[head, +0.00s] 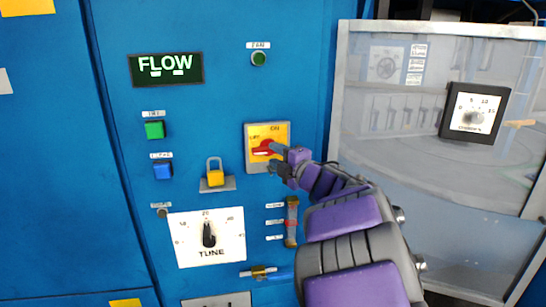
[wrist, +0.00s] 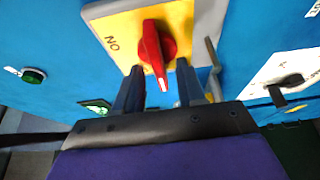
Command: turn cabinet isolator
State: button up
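The cabinet isolator (head: 283,131) is a yellow plate with a grey edge and a red handle (head: 262,147) on the blue cabinet front. Its labels read ON at the top and OFF at the left. The red handle lies about level, its end toward the OFF label. In the wrist view, the red handle (wrist: 152,44) points down between the two dark fingers of my gripper (wrist: 160,74). The fingers are open, one on each side of the handle's end, with gaps showing. In the head view, my gripper (head: 275,158) partly covers the plate's lower right.
A TUNE dial (head: 208,235) is below left, a FAN button (head: 259,59) above, and a small gauge (head: 291,222) below. A grey translucent panel (head: 440,170) with a dial stands at right.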

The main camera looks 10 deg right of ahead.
jog(key=shift+x, duration=1.15)
grip_shut()
